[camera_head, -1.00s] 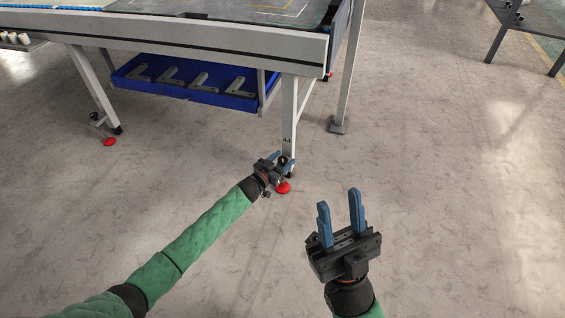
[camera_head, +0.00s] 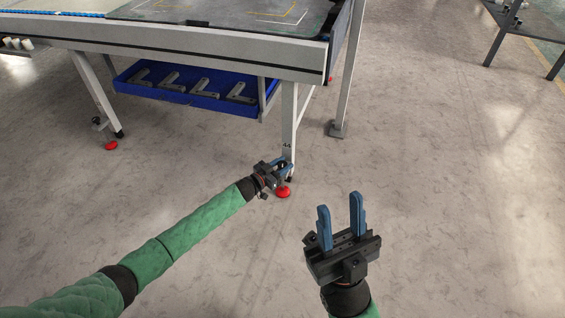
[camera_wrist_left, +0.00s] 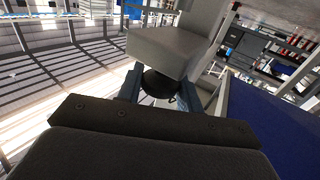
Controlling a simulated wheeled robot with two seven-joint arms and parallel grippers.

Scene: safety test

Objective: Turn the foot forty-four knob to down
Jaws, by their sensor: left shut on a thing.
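The table leg (camera_head: 288,115) marked 44 stands at the table's front right corner. A dark knob sits at its foot, above a red disc (camera_head: 283,192) on the floor. My left gripper (camera_head: 284,165) is at that foot, its blue fingers on either side of the knob. In the left wrist view the round black knob (camera_wrist_left: 160,84) sits between the fingers, under the grey leg (camera_wrist_left: 160,50); the gripper is shut on it. The knob's setting cannot be read. My right gripper (camera_head: 341,222) is open and empty, fingers pointing up, over bare floor.
The table (camera_head: 200,45) spans the upper left, with a blue bin (camera_head: 190,96) of several grey brackets under it. Another leg with a red foot (camera_head: 111,145) stands at left. A grey post (camera_head: 347,90) stands right of the leg.

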